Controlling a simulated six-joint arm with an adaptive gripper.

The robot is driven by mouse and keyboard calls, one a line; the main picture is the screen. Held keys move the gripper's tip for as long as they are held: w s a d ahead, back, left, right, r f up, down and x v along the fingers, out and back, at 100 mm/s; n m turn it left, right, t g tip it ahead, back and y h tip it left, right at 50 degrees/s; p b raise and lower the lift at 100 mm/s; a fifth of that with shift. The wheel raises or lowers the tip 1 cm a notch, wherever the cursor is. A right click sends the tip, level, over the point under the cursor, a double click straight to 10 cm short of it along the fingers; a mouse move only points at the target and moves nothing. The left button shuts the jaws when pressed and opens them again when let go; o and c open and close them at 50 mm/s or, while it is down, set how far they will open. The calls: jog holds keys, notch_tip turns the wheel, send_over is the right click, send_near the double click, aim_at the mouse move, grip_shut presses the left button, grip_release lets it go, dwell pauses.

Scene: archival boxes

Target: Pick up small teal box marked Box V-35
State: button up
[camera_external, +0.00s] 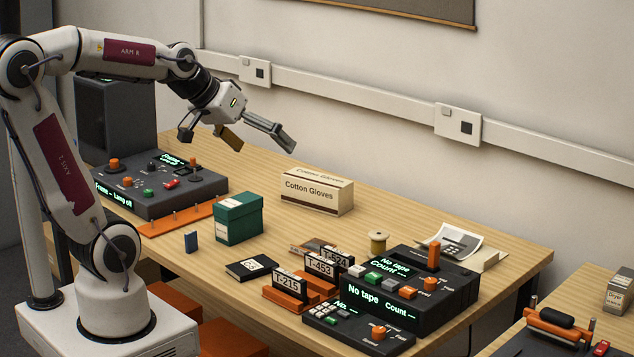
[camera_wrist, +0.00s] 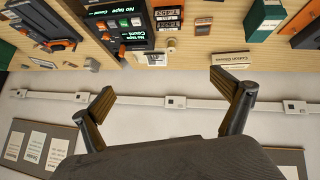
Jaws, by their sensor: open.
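A small teal box (camera_external: 238,218) with a lid stands upright on the wooden table, left of the middle in the external view. It has a pale label whose writing is too small to read. In the wrist view the teal box (camera_wrist: 265,17) shows at the top right, partly cut off by the frame edge. My gripper (camera_external: 262,144) is open and empty, in the air above and behind the box, well apart from it. In the wrist view my gripper's (camera_wrist: 160,86) two fingers are spread, facing the wall and the table's back edge.
A Cotton Gloves box (camera_external: 316,191) stands behind and right of the teal box. A control console (camera_external: 160,187) is at left; orange tag holders (camera_external: 290,290) and tape consoles (camera_external: 405,300) are at right.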

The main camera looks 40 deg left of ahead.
jog(key=w+a+r+n+t+y, duration=0.1)
jog(key=w+n+t, duration=0.1)
jog(key=w, duration=0.7)
jog(key=w+r+n+t, duration=0.2)
jog(key=w, duration=0.7)
jog(key=w+a+f+n+y, duration=0.5)
jog(key=w+a, duration=0.3)
jog(key=w, duration=0.2)
jog(key=n+g+y, duration=0.6)
jog(key=g+y, duration=0.1)
jog(key=y, duration=0.2)
send_over(247, 204)
jog(key=w+d, duration=0.6)
jog(key=w, duration=0.1)
notch_tip(247, 204, down, 17)
jog(key=s+f+g, duration=0.1)
jog(key=s, duration=0.1)
jog(key=s+a+f+n+g+y, duration=0.1)
jog(key=s+f+g, duration=0.2)
jog(key=s+f, duration=0.1)
jog(key=shift+s+a+f+n+g, duration=0.15)
jog(key=shift+a+f+n+g, duration=0.15)
jog(key=shift+n+g, duration=0.1)
jog(key=shift+s+f+g+y, duration=0.2)
jog(key=shift+s+g+y, duration=0.1)
jog(key=shift+s, duration=0.05)
